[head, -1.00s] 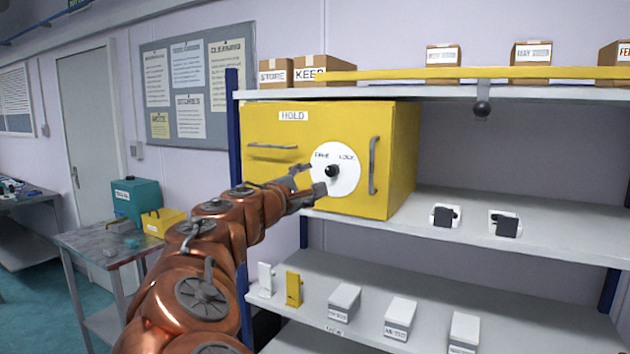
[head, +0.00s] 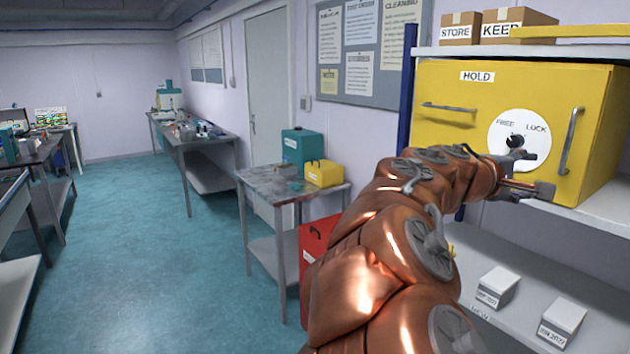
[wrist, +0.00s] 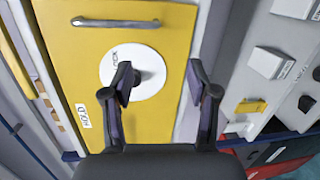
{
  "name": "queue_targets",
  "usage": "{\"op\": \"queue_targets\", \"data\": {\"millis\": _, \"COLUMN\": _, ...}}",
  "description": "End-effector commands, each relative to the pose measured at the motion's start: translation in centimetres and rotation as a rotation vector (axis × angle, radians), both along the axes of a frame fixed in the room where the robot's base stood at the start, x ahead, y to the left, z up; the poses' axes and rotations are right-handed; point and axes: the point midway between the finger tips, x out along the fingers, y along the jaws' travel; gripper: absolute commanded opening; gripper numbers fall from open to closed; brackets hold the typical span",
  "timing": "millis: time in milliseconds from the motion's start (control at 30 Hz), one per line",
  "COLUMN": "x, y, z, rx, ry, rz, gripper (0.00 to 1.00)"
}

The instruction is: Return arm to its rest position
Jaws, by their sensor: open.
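My gripper (head: 533,176) is open and empty, in front of the lower right of the white dial in the head view. The dial (head: 497,137) is marked FREE and LOCK and has a dark knob (head: 515,141). It is on the front of the yellow HOLD box (head: 455,88), which stands on a shelf. In the wrist view my gripper's two fingers (wrist: 160,76) are spread apart, with the dial (wrist: 118,82) and its knob (wrist: 150,70) behind the left finger and the gap. I cannot tell the exact distance from fingers to knob. My copper-coloured arm reaches up from the lower middle.
The shelf unit (head: 606,203) stands at the right, with small grey boxes (head: 497,286) on its lower shelf. A side table (head: 262,180) holds a teal box (head: 303,147) and a yellow case (head: 323,173). A red object (head: 313,250) stands beside it. The floor (head: 150,260) at left is clear.

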Motion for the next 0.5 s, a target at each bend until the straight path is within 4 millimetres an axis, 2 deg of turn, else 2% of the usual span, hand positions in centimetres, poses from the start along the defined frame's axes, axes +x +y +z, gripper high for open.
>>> {"op": "queue_targets", "data": {"millis": 33, "x": -2.5, "y": -0.7, "z": -1.5, "rx": 0.094, "ry": -0.032, "rz": -0.043, "gripper": 0.59}}
{"op": "queue_targets", "data": {"millis": 100, "x": -5.8, "y": -1.5, "z": -4.3, "rx": 0.236, "ry": -0.069, "rz": -0.105, "gripper": 0.59}}
{"op": "queue_targets", "data": {"millis": 167, "x": -8.5, "y": -1.4, "z": -6.9, "rx": 0.355, "ry": -0.09, "rz": -0.155, "gripper": 0.59}}
{"op": "queue_targets", "data": {"millis": 233, "x": -11.2, "y": -0.9, "z": -10.4, "rx": 0.49, "ry": -0.1, "rz": -0.208, "gripper": 0.59}}
{"op": "queue_targets", "data": {"millis": 367, "x": -15.7, "y": 1.7, "z": -16.5, "rx": 0.727, "ry": -0.092, "rz": -0.298, "gripper": 0.59}}
{"op": "queue_targets", "data": {"millis": 500, "x": -20.2, "y": 6.1, "z": -22.4, "rx": 0.955, "ry": -0.034, "rz": -0.379, "gripper": 0.59}}
